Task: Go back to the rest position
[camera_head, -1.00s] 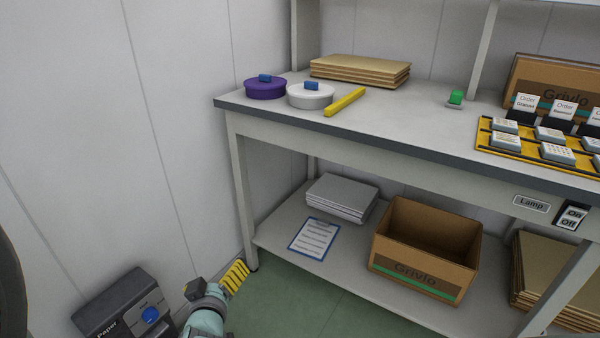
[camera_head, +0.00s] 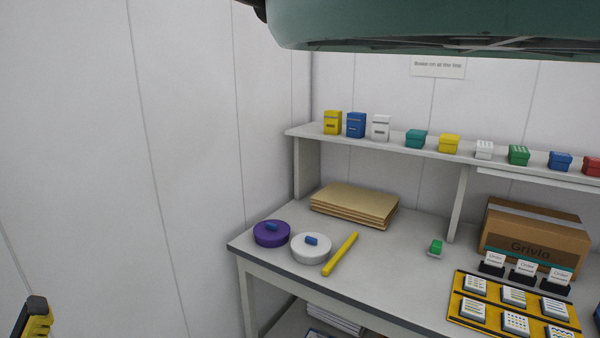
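A yellow and black part of my gripper (camera_head: 36,320) shows at the lower left edge of the head view, in front of the white wall. The rest of it is cut off by the picture's bottom, so its fingertips and whether it is open or shut cannot be made out. No held thing is visible in it. It is well to the left of the workbench (camera_head: 390,262) and apart from it.
On the bench stand a purple round box (camera_head: 271,234), a white round box (camera_head: 311,250), a yellow bar (camera_head: 341,254), flat cardboard (camera_head: 354,206), a Grivlo carton (camera_head: 535,235) and a yellow tray (camera_head: 462,309). A shelf (camera_head: 395,143) above holds several small boxes.

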